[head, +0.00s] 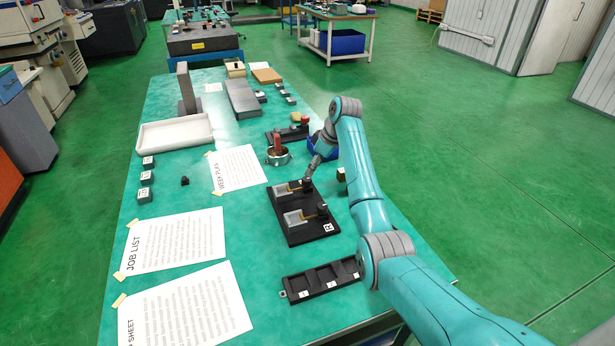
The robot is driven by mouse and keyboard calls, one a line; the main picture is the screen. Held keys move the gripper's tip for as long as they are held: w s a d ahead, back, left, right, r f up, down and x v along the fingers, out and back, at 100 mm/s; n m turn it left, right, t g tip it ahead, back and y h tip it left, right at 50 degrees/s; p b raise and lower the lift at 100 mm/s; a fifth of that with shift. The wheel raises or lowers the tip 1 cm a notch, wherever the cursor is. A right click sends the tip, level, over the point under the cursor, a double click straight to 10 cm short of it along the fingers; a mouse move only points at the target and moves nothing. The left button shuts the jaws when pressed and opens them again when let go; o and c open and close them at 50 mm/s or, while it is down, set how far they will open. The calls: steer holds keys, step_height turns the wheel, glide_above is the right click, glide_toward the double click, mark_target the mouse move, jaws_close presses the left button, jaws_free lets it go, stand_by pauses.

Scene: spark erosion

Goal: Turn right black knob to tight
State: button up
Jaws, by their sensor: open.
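A black fixture plate (303,237) lies on the teal table and carries two small grey vise-like units. The nearer unit (297,217) has a black knob (322,209) at its right end, close to a white label on the plate's near right corner. The farther unit (285,190) has a similar black knob (307,186) at its right end. My gripper (308,177) points down just above the farther knob. It looks small and its fingers are hard to make out. I cannot tell whether it touches that knob. The nearer knob is clear of it.
A black tray with compartments (318,278) lies nearer, partly behind my arm. Paper sheets (174,241) cover the left side.

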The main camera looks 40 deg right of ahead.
mark_target(307, 179)
steer(key=shift+x, duration=3.15)
jaws_close()
